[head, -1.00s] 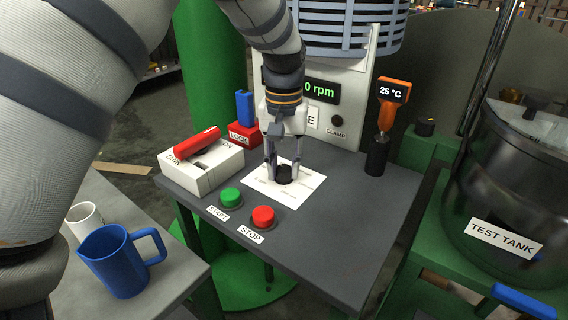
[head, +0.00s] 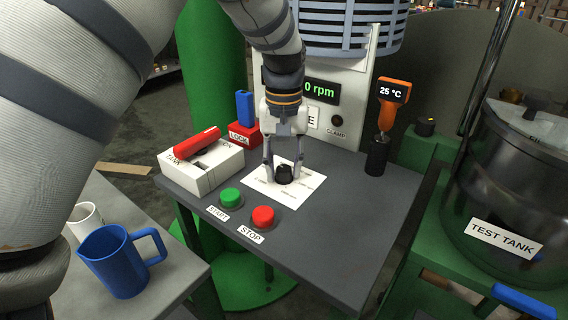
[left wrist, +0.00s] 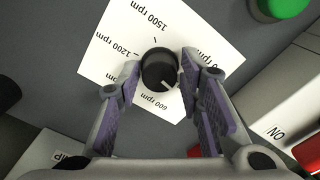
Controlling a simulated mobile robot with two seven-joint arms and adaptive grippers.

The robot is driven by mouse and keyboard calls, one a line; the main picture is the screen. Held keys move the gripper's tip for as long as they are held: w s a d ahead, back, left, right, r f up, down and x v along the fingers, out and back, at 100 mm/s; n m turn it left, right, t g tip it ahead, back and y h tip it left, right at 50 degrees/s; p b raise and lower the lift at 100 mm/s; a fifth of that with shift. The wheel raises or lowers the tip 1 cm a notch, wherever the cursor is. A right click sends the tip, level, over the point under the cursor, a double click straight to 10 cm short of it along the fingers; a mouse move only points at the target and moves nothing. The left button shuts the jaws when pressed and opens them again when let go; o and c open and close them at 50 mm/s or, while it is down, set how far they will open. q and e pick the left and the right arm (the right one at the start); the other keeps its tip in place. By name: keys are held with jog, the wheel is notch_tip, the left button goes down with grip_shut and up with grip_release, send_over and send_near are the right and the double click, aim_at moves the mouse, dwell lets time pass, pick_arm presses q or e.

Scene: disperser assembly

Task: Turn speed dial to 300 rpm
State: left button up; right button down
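The black speed dial (head: 284,173) stands on a white printed sheet (head: 262,190) on the grey table. My left gripper (head: 283,176) points down over it, with one finger on each side. In the left wrist view the dial (left wrist: 159,70) sits between the spread fingertips (left wrist: 161,68), with small gaps visible. Its white mark points to the lower right, a little to the right of the 600 rpm label. Labels for 1500 and 1200 rpm also show; the fingers cover others, and I cannot read 300. The display (head: 319,90) shows "0 rpm", its left part hidden by my arm. My right gripper is out of view.
The green start button (head: 230,196) and red stop button (head: 263,216) lie in front of the sheet. A white box with a red lever (head: 197,142) stands at left. An orange thermometer (head: 393,92) stands at right. A blue jug (head: 120,262) is on the side table.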

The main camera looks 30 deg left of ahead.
aim_at(284, 168)
pick_arm(q)
jog(key=shift+o, duration=0.2)
notch_tip(284, 168, up, 12)
dwell(0.4)
